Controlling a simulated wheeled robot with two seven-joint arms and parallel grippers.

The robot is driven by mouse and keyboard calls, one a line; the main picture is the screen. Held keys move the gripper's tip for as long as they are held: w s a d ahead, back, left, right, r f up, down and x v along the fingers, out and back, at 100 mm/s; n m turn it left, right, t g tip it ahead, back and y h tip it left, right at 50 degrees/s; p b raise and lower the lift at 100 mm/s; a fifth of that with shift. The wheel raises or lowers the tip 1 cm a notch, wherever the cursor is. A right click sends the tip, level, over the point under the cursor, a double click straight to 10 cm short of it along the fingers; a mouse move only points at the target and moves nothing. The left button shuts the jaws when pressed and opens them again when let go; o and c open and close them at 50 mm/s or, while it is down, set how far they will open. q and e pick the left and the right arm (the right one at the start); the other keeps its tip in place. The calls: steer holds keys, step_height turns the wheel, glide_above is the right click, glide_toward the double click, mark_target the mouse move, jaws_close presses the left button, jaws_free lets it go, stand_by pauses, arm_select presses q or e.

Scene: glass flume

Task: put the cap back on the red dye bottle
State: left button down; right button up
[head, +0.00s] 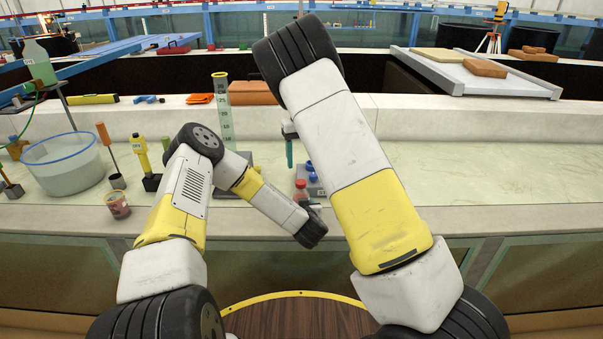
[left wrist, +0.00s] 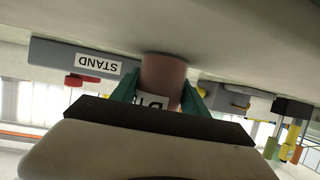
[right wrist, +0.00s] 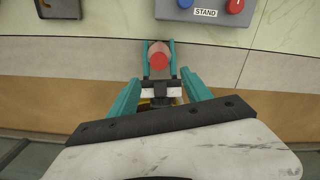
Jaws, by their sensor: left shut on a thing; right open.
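The red dye bottle (left wrist: 163,72), pinkish with a white label, stands upright on the bench near its front edge. It also shows in the head view (head: 302,195) and from above in the right wrist view (right wrist: 159,73). My left gripper (left wrist: 160,95) is shut around its body. A red round piece (right wrist: 235,6), which looks like a cap, sits on the grey stand (right wrist: 206,13) beside a blue one (right wrist: 185,3). My right gripper (right wrist: 160,92) is open and empty above the bottle.
A measuring cylinder (head: 222,110) stands left of the stand. A clear tub (head: 65,165) and a small reddish jar (head: 118,205) are further left. The bench to the right (head: 480,180) is clear. My right arm blocks part of the head view.

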step_height(320, 180, up, 4)
steer(key=shift+r, duration=0.1)
arm_select(q)
steer(key=shift+c, duration=2.4)
jaws_free()
steer(key=shift+s, duration=0.1)
steer(key=v, duration=0.7)
steer(key=shift+s+r, duration=0.1)
steer(key=shift+s, duration=0.2)
